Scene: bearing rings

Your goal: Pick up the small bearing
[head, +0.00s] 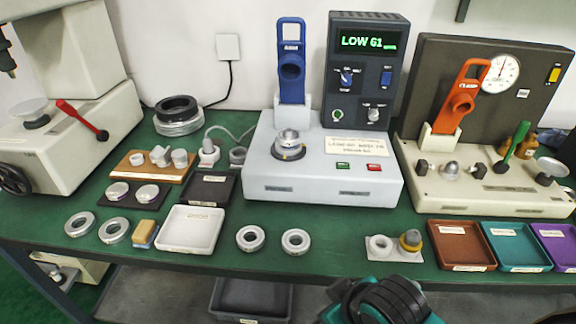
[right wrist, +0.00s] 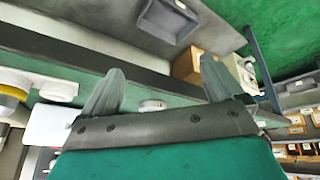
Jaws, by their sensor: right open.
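Several metal bearing rings lie along the front of the green bench in the head view. Two are at the left, a first ring (head: 80,224) and a second ring (head: 114,230). Two more are in the middle, a third ring (head: 238,238) and a fourth ring (head: 284,241). They look close in size, so I cannot tell which is the small bearing. My right gripper (right wrist: 160,88) is open and empty, its two fingers spread in the right wrist view. My teal and black right arm shows below the bench's front edge in the head view. My left gripper is not in view.
A white tray (head: 188,248) lies between the ring pairs. A pale plate (head: 408,256) holds a white ring and a yellow-grey part. Brown (head: 436,262), teal (head: 548,262) and purple trays line the right front. A grey tester (head: 380,190) stands behind the middle rings.

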